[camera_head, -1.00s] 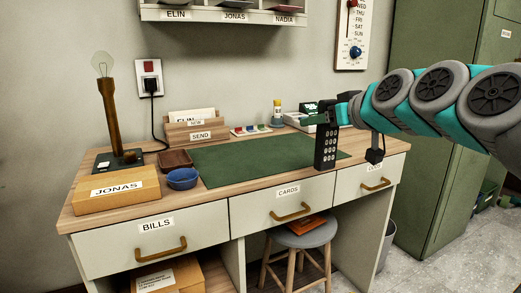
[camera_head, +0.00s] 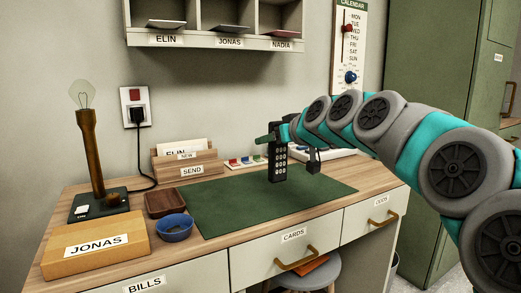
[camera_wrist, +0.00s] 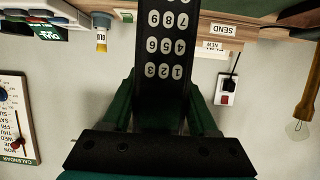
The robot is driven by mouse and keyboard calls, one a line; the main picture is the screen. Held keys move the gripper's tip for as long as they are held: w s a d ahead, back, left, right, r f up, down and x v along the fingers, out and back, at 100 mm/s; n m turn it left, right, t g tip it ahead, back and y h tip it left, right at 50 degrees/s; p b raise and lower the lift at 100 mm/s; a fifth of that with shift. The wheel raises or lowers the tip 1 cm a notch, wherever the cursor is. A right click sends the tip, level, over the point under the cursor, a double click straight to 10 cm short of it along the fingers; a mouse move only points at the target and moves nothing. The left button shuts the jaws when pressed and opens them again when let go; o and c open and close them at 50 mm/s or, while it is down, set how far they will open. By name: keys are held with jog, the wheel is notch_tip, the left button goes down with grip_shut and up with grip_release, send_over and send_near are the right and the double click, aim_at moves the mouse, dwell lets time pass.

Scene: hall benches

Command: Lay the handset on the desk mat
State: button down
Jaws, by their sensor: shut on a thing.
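The handset (camera_head: 278,166) is black with pale number keys. It hangs upright in my gripper (camera_head: 275,141), over the back part of the green desk mat (camera_head: 240,203). I cannot tell whether its lower end touches the mat. In the wrist view the handset (camera_wrist: 164,45) sits between the two fingers of my gripper (camera_wrist: 164,108), which are shut on it. The mat is flat and bare on the desk top.
A blue bowl (camera_head: 174,228) and a brown tray (camera_head: 164,203) stand just left of the mat. The JONAS box (camera_head: 95,247) and a lamp (camera_head: 91,160) are farther left. The SEND letter holder (camera_head: 190,168) stands behind. Pigeonholes (camera_head: 215,40) hang above.

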jog(key=w+a+f, duration=0.3)
jog(key=w+f, duration=0.1)
jog(key=shift+a+p, duration=0.15)
jog(key=shift+p, duration=0.15)
dwell(0.4)
jog(key=shift+f, duration=0.1)
jog(key=shift+c, duration=0.8)
grip_release()
jog(key=v, duration=1.2)
jog(key=shift+b, duration=0.45)
